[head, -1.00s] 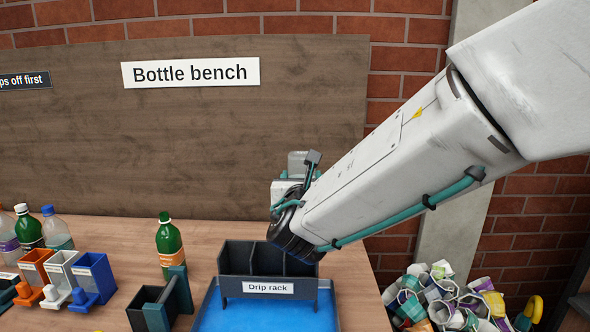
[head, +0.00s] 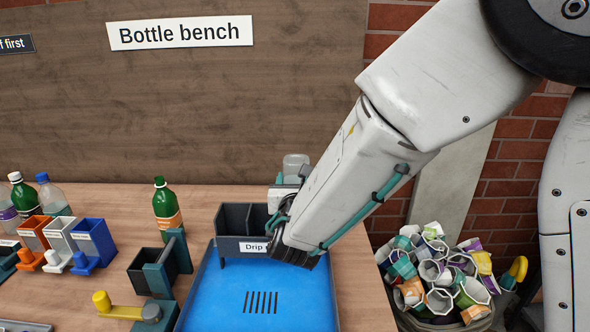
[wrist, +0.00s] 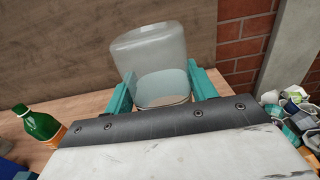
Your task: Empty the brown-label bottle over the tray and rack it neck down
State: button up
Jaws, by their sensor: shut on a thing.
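My gripper (head: 288,188) is shut on a clear bottle (head: 295,162), which stands base up between the teal fingers, also in the wrist view (wrist: 155,48). No brown label shows on the part I see; its neck and lower part are hidden behind my gripper and wrist. The dark drip rack (head: 233,244) is at the back of the blue tray (head: 205,312). My wrist covers the rack's right side, so I cannot tell whether the bottle's neck is inside a slot. The rack's left slots look empty.
A green bottle with an orange label (head: 166,207) stands left of the rack. A dark holder (head: 150,272) and a yellow-ended lever (head: 125,311) are left of the tray. Orange, white and blue bins (head: 88,236) and several bottles are farther left. A basket of crumpled containers (head: 440,275) is at right.

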jog(key=shift+f, duration=2.95)
jog(key=o, duration=1.1)
jog(key=s, duration=0.7)
jog(key=shift+s+a, duration=0.15)
jog(key=shift+s, duration=0.25)
